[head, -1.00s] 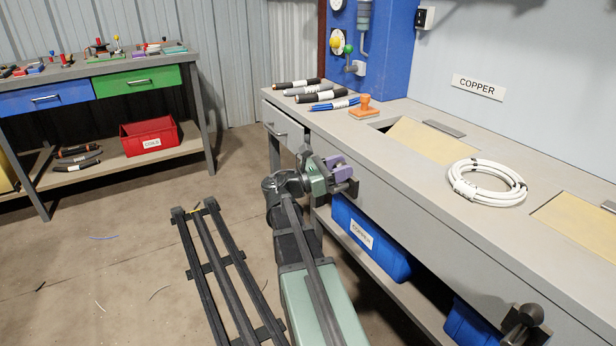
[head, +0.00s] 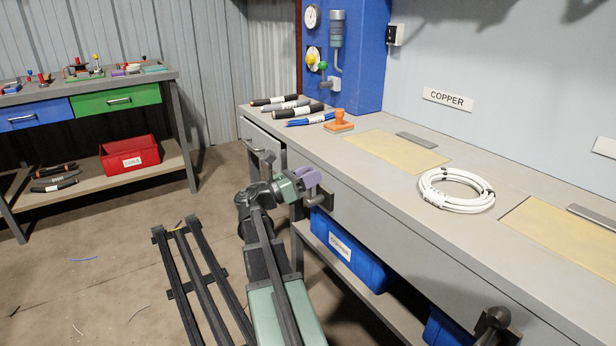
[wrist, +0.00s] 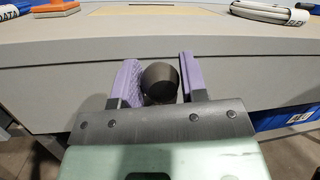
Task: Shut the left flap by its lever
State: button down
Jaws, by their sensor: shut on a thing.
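The left flap (head: 398,151) is a yellow panel in the grey bench top, lying level with it, with no dark gap at its edges. Its lever is on the bench front; its dark round knob (wrist: 160,82) sits between my purple fingers in the wrist view. My gripper (head: 312,178) is shut on this knob at the bench front. The lever's lower part is mostly hidden behind the gripper.
The right flap (head: 562,238) looks level too; its lever (head: 492,324) sticks out of the bench front. A white cable coil (head: 456,189) lies between the flaps. An orange stamp (head: 339,121) and cable pieces lie at the far end. Blue bins (head: 352,252) stand below.

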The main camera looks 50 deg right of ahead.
jog(key=c, duration=0.7)
grip_release()
jog(key=b+v, duration=0.2)
jog(key=v, duration=0.9)
jog(key=shift+b, duration=0.35)
